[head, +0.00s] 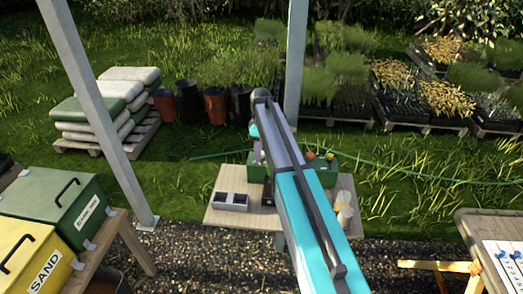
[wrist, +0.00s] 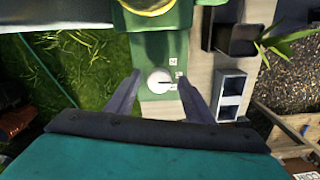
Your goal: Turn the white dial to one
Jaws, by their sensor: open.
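The white dial (wrist: 159,80) is a round knob on a green box (wrist: 150,48), seen from above in the wrist view. A dark mark on the dial points roughly right. Small white labels (wrist: 173,62) sit around its right side; I cannot read their numbers. My gripper (wrist: 160,75) is open, with one finger on each side of the dial and a gap to it on both sides. I cannot tell the height of the fingertips above the box. In the head view my arm hides the dial, and the green box (head: 327,172) shows partly behind the arm.
The box stands on a wooden table (head: 222,216). A grey two-compartment tray (head: 231,201) is at its left in the head view. A dark pot with a plant (wrist: 233,40) stands near the box in the wrist view. A metal post (head: 295,65) rises behind.

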